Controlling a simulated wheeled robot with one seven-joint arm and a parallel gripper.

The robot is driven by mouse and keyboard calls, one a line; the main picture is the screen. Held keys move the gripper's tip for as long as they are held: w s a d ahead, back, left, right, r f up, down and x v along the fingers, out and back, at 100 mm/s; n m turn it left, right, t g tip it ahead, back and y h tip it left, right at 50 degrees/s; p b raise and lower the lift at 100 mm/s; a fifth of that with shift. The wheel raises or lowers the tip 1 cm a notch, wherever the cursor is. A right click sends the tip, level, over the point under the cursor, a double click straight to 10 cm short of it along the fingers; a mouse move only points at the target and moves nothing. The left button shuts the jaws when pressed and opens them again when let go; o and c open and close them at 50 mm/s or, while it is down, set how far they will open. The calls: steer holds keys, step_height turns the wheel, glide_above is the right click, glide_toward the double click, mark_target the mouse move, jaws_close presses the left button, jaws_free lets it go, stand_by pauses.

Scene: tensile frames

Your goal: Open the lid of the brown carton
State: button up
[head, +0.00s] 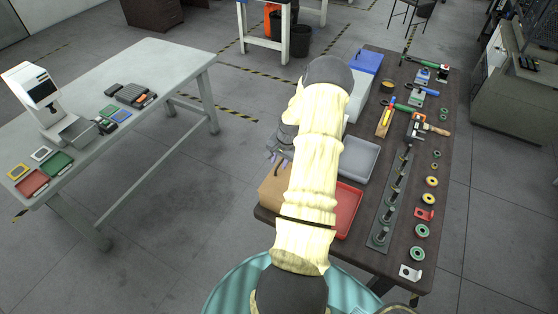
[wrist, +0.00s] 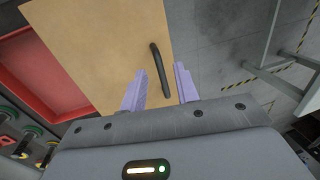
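The brown carton (head: 271,192) sits at the near left corner of the dark table, partly hidden behind my arm in the head view. In the wrist view its flat tan lid (wrist: 100,50) looks shut, with a dark bar handle (wrist: 160,70) close to one edge. My gripper (wrist: 161,82) is open, with its two pale purple fingers apart and the handle showing between them. Nothing is held, and I cannot tell how far the fingertips are above the lid. In the head view my gripper (head: 277,160) is just above the carton.
A red tray (head: 348,210) lies right beside the carton, and a grey tray (head: 360,158) is behind it. Tools and rings fill the right side of the dark table (head: 398,268). A grey table (head: 150,95) stands apart on the left, with open floor between.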

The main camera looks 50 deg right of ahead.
steer(key=shift+w+a+f, duration=0.1)
steer(key=shift+w+f, duration=0.15)
steer(key=shift+f, duration=0.45)
steer(key=shift+s, duration=0.2)
jaws_close()
steer(key=shift+w+r, duration=0.1)
